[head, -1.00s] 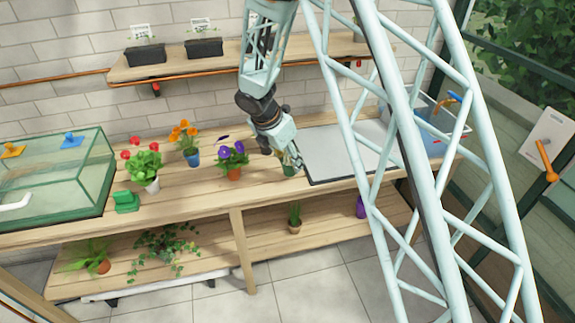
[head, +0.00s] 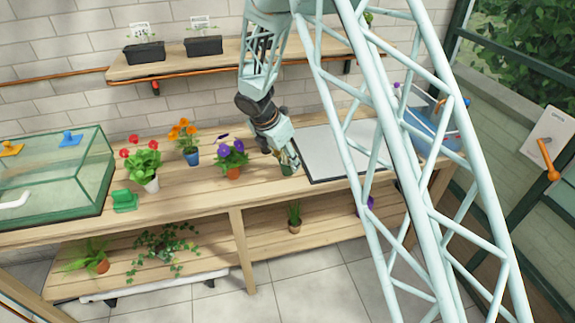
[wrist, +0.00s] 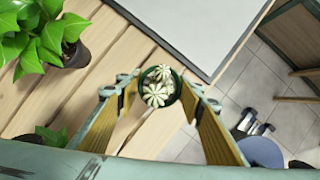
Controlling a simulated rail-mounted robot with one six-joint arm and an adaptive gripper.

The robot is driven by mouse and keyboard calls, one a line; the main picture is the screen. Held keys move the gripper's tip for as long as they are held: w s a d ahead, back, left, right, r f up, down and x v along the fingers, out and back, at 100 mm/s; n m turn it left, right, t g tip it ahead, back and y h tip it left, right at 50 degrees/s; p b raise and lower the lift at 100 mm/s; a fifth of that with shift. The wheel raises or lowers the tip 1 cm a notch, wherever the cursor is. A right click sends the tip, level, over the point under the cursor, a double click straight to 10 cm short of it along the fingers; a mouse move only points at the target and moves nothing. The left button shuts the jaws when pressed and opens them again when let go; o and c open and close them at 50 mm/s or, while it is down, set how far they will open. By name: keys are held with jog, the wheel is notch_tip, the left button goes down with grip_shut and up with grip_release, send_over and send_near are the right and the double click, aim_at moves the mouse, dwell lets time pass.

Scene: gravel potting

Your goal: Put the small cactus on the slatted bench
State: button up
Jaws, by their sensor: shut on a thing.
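My gripper (head: 288,160) is over the front part of the slatted wooden bench (head: 195,195), by the left edge of the grey mat. Its fingers are shut on the small cactus (wrist: 157,92), pale and rosette-like from above, in a round dark green pot. The pot shows between the yellow finger pads in the wrist view, with bench slats and the floor beyond the front edge below. In the head view the cactus pot (head: 287,170) looks upright, low at the fingertips. I cannot tell whether its base touches the slats.
A purple-flowered pot (head: 232,172) stands just left of my gripper, with orange (head: 189,156) and red (head: 150,184) flowers farther left. The grey mat (head: 325,150) lies to the right. A glass tank (head: 60,185) fills the left end. Bare slats lie along the front.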

jog(key=shift+f, duration=0.45)
jog(key=shift+f, duration=0.15)
jog(key=o, duration=0.9)
jog(key=shift+o, duration=0.2)
jog(key=p+v, duration=0.2)
jog(key=v, duration=1)
jog(key=shift+s, duration=0.1)
dwell(0.3)
